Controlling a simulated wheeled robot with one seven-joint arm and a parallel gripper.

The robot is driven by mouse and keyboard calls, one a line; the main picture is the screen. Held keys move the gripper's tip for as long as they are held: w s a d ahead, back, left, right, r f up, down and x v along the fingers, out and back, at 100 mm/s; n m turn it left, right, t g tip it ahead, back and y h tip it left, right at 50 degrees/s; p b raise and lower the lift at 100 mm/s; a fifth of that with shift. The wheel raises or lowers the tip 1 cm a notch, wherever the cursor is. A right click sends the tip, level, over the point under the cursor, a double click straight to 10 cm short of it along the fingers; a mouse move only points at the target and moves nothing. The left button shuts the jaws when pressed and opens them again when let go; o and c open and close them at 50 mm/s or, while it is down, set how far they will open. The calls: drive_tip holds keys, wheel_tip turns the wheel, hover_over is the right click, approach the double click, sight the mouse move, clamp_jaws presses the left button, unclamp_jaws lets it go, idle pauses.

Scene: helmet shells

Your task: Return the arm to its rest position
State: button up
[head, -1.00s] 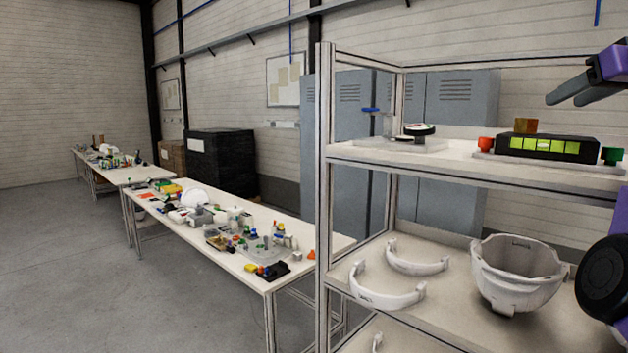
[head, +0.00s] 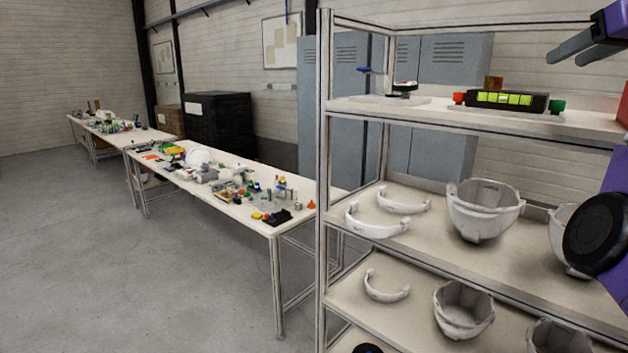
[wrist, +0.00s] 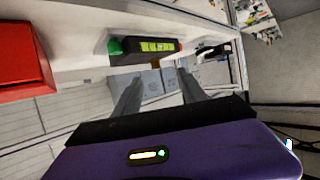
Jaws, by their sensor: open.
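My gripper (head: 583,47) is at the upper right of the head view, in front of the shelf rack and at about the height above its top shelf. Its two dark fingers point left, apart, with nothing between them. In the wrist view my gripper (wrist: 158,88) shows both grey fingers spread and empty. Part of my purple arm with a round black joint (head: 597,235) shows at the right edge, in front of the shelves. Most of the arm is out of view.
The shelf rack (head: 325,180) holds a black device with green cells (head: 505,100) on top, also in the wrist view (wrist: 150,46). White helmet shells (head: 484,212) and curved bands (head: 376,222) lie below. A red box (wrist: 24,56) is close by. Cluttered tables (head: 262,222) stand left; floor (head: 100,270) is clear.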

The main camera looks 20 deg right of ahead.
drive_tip(key=d+r+m+t+h, duration=0.3)
drive_tip(key=d+r+h, duration=0.15)
drive_tip(key=r, duration=0.25)
drive_tip(key=w+a+f+m+h, duration=0.1)
drive_tip(key=w+a+f+h, duration=0.15)
drive_tip(key=f, duration=0.75)
drive_tip(key=w+a+f+h, duration=0.2)
drive_tip(key=a+f, duration=0.1)
drive_tip(key=f, duration=0.6)
drive_tip(key=s+a+f+n+t+y+b, duration=0.1)
drive_tip(key=a+f+t, duration=0.1)
drive_tip(key=a+f, duration=0.75)
drive_tip(key=s+a+f+n+t+y, duration=0.1)
drive_tip(key=a+f+y, duration=0.1)
drive_tip(key=a+f, duration=0.75)
drive_tip(key=s+a+f+n+t+y, duration=0.1)
drive_tip(key=s+a+f+n+y, duration=0.3)
drive_tip(key=s+a+f, duration=1.05)
drive_tip(key=s+a+f+n+g+y+b, duration=0.1)
drive_tip(key=s+a+f+g+y, duration=0.1)
drive_tip(key=s+a+f, duration=0.4)
drive_tip(key=s+a+f+n+g+y, duration=0.1)
drive_tip(key=s+a+f+g+y, duration=0.1)
drive_tip(key=s+a+f+y, duration=0.3)
drive_tip(key=s+a+f, duration=0.1)
drive_tip(key=s+a, duration=0.2)
drive_tip(key=s, duration=0.4)
drive_tip(key=shift+f+n+g+b, duration=0.15)
drive_tip(key=shift+n+g+b, duration=0.15)
drive_tip(key=shift+b, duration=0.05)
